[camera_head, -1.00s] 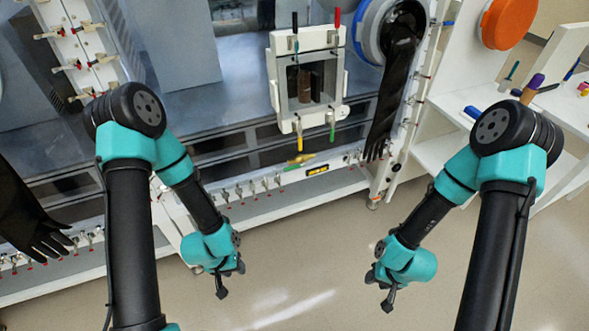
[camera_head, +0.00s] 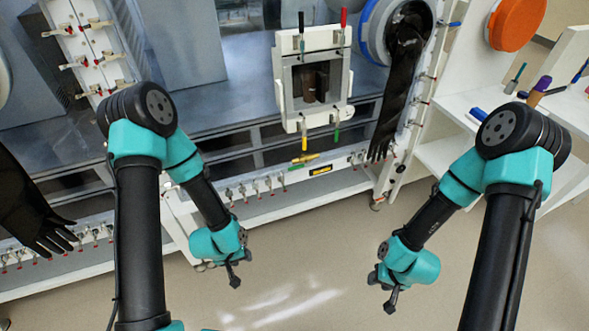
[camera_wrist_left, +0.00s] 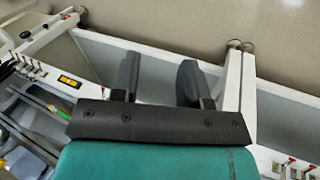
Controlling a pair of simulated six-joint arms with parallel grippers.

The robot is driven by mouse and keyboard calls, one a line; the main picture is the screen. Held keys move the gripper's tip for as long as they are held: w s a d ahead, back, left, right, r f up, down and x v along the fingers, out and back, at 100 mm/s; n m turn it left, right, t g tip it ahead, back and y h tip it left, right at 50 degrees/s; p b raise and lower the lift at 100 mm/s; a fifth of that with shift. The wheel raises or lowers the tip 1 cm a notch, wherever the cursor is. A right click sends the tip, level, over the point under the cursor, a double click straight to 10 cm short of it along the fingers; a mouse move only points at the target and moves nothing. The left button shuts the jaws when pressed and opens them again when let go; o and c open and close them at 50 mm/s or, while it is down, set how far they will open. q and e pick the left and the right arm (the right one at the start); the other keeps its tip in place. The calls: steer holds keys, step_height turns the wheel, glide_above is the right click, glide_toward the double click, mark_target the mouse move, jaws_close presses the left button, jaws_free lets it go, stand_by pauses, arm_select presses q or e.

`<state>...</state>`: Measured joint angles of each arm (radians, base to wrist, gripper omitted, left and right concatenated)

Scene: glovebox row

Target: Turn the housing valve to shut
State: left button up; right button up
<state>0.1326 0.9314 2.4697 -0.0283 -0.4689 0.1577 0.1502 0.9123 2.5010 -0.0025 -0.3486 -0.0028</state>
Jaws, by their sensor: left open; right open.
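A small brass-yellow valve (camera_head: 307,158) with a green part (camera_head: 294,166) sits on the front of the enclosure, just below a white-framed square port housing. A green piece also shows in the left wrist view (camera_wrist_left: 62,113), but its handle angle is too small to read. My left gripper (camera_head: 235,272) hangs over the floor in front of the enclosure, below and left of the valve. In the left wrist view its two dark fingers (camera_wrist_left: 158,80) stand apart with nothing between them. My right gripper (camera_head: 384,291) is open and empty over the floor, below and right of the valve.
The white-framed port housing (camera_head: 288,116) has red, black, yellow and green-handled clamps. A black glove (camera_head: 387,120) hangs at its right, another (camera_head: 35,215) at far left. Small toggles line the enclosure's lower rail. White shelving (camera_head: 440,155) stands right. The floor (camera_head: 300,270) is clear.

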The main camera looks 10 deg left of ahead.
mark_target(293, 168)
arm_select(q)
steer(key=w+d+r+n+t, duration=0.2)
steer(key=w+n+t, duration=0.2)
steer(key=w, duration=0.3)
steer(key=w+d+r+n+t+h, duration=0.1)
steer(key=w+d+r+n+t, duration=0.2)
steer(key=w, duration=0.4)
steer(key=w+d+r+n+t, duration=0.2)
steer(key=w+n+t, duration=0.3)
steer(key=w, duration=0.3)
steer(key=shift+d+r+n+h, duration=0.15)
steer(key=shift+r+n+h, duration=0.2)
steer(key=shift+n, duration=0.35)
steer(key=x, duration=1.7)
steer(key=shift+w+f, duration=0.15)
steer(key=shift+f, duration=0.05)
steer(key=shift+c, duration=0.4)
jaws_close()
